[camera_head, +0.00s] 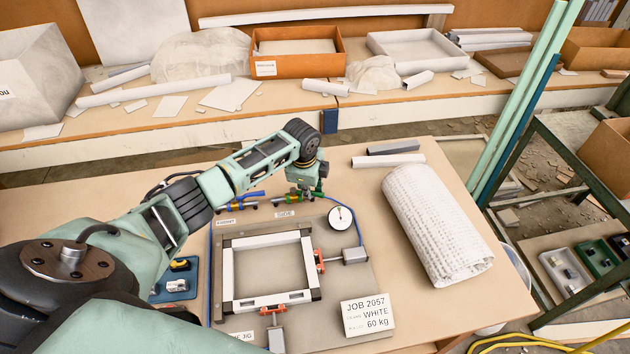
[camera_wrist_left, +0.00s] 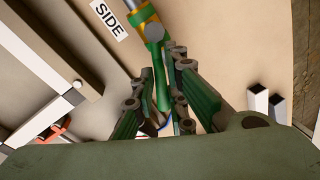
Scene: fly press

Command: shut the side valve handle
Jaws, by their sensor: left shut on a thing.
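The side valve (camera_head: 290,199), brass and green, lies on the work table behind the jig, above a SIDE label (camera_head: 285,213). My left gripper (camera_head: 304,190) is over its right end. In the left wrist view, the side valve handle (camera_wrist_left: 161,82) is a slim green lever running down from the valve body (camera_wrist_left: 147,22). The left gripper (camera_wrist_left: 165,112) has its ribbed fingers on either side of the handle, shut on it. The handle's lower tip is partly hidden between the fingers. My right gripper is not in view.
A second valve (camera_head: 236,204) with blue hose lies just left. A round gauge (camera_head: 342,218) stands to the right. The jig frame (camera_head: 228,270) and a JOB 2057 card (camera_head: 367,314) are nearer. A white textured roll (camera_head: 435,225) and two bars (camera_head: 388,160) lie right.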

